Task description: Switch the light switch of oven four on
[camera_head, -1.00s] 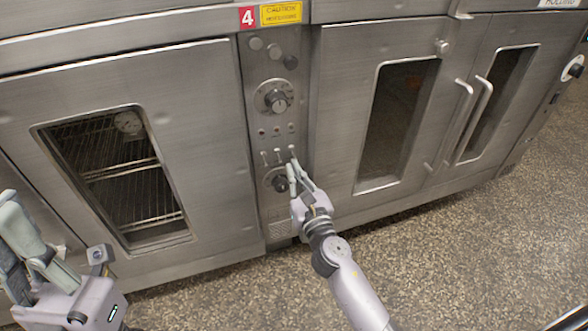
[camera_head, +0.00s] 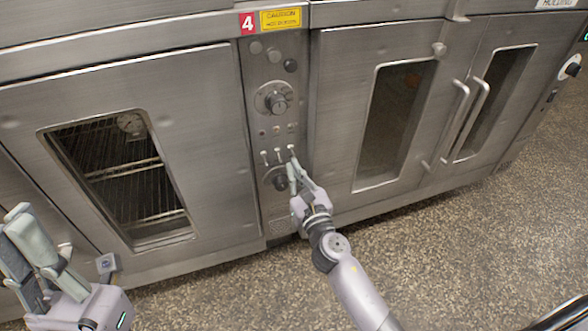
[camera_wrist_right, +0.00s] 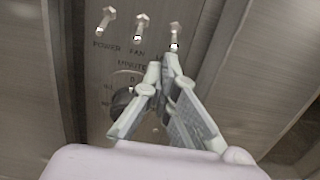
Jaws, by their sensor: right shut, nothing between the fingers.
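Oven four's narrow control panel (camera_head: 272,108) is under the red "4" label. Three small toggle switches sit in a row on it. In the right wrist view, the left ones are labelled POWER and FAN; the label of the rightmost switch (camera_wrist_right: 175,36) is hidden behind my fingers. That switch also shows in the head view (camera_head: 291,150). My right gripper (camera_head: 292,164) is shut and empty, its tips just below the rightmost switch (camera_wrist_right: 166,64). I cannot tell whether they touch it. My left gripper (camera_head: 25,245) is at the lower left, away from the panel; its jaw opening is unclear.
A large knob (camera_head: 276,102) sits above the switches, and a timer knob (camera_wrist_right: 124,98) sits below, partly hidden by my fingers. A windowed oven door (camera_head: 215,130) is left of the panel, another (camera_head: 335,110) right.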

